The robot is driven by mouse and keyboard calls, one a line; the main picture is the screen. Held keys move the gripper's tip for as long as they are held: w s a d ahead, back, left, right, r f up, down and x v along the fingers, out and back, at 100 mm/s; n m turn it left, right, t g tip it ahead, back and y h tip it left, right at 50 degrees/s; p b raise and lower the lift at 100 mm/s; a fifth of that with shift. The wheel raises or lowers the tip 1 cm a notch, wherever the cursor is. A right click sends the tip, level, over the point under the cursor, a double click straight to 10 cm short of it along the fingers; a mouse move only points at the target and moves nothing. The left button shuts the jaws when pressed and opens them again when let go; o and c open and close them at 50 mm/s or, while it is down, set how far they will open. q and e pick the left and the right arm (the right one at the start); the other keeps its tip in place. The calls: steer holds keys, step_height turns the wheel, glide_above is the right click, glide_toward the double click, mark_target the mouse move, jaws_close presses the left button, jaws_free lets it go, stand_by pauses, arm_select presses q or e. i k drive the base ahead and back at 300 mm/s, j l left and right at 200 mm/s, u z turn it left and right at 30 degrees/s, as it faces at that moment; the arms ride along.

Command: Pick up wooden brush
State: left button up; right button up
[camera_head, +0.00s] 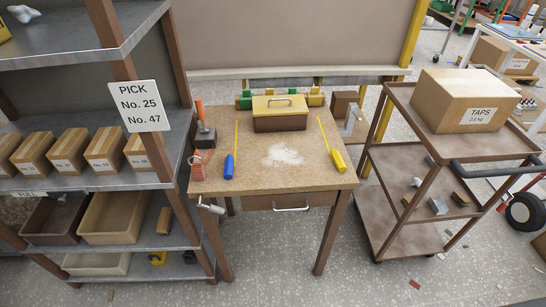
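I cannot tell for certain which thing is the wooden brush. A small brown wooden-looking block (164,220) stands on the left shelf unit beside a tan bin. Another small brown block (460,199) lies on the middle shelf of the cart at the right, next to a grey block. Both are too small to make out bristles. A pale pile of dust or shavings (284,155) lies on the workbench (300,178). Neither of my grippers shows in the head view.
The workbench also holds a yellow-topped box (280,113), a blue-handled tool (229,165) and a yellow-handled tool (338,160). A carton marked TAPS (465,98) stands on the cart (400,95). Floor in front of the bench is mostly clear, with small scraps.

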mark_target(164, 225)
steer(key=i+l+u, duration=0.75)
